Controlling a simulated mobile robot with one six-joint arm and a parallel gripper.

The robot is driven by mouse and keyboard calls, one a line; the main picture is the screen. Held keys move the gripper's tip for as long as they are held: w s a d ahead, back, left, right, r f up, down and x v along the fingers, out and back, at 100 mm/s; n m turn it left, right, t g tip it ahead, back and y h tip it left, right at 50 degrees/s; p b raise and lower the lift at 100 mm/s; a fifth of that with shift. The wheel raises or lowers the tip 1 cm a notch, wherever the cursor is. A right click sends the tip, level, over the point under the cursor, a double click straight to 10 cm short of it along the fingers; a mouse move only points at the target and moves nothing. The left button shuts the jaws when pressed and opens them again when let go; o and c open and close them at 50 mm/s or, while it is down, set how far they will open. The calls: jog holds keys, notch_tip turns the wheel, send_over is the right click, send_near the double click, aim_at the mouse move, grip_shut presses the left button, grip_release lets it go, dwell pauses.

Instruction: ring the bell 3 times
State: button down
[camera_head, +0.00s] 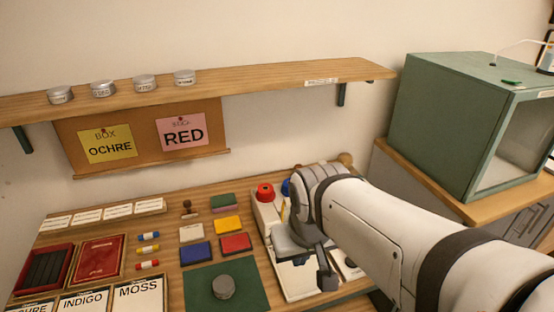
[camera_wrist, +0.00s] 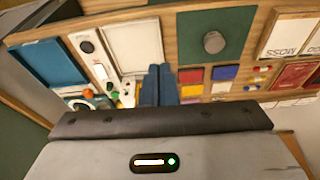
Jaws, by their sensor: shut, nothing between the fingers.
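I cannot pick out a bell for certain in either view. A red round button-like piece (camera_head: 265,193) stands on a pale box behind my gripper in the head view, with a blue piece (camera_head: 286,187) beside it. My gripper (camera_head: 328,278) is over the right part of the table, above a white panel (camera_head: 297,283). In the wrist view its two blue-grey fingers (camera_wrist: 158,84) are together and empty. Small round and coloured pieces (camera_wrist: 86,103) lie left of the fingers there, partly hidden by the gripper body. My arm hides part of the table's right side.
A green mat (camera_head: 248,274) with a grey round lid-like piece (camera_head: 223,287) lies left of my gripper. Coloured blocks, trays and cards fill the left. A shelf (camera_head: 240,82) with tins runs above. A green cabinet (camera_head: 450,120) stands at the right.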

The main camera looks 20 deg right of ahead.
jog(key=w+d+m+t+y, duration=0.1)
jog(key=w+d+m+t, duration=0.1)
jog(key=w, duration=1.2)
jog(key=w+d+m+t+y, duration=0.1)
jog(key=w+d+y, duration=0.1)
jog(key=w, duration=1.2)
jog(key=w+d+f+m+t+h, duration=0.1)
jog(key=w+d+f+m, duration=0.1)
jog(key=w+d+f, duration=0.3)
jog(key=w+d+f+m+t, duration=0.2)
jog(key=w+d+f, duration=0.3)
jog(key=w+d, duration=0.7)
jog(key=shift+w+d+f+h+p, duration=0.15)
jog(key=shift+w+d+h+p, duration=0.25)
jog(key=shift+w, duration=0.15)
jog(key=shift+a, duration=0.1)
notch_tip(320, 180, down, 7)
jog(key=b, duration=0.4)
jog(key=shift+f, duration=0.15)
jog(key=shift+f+b, duration=0.8)
jog(key=shift+b, duration=0.35)
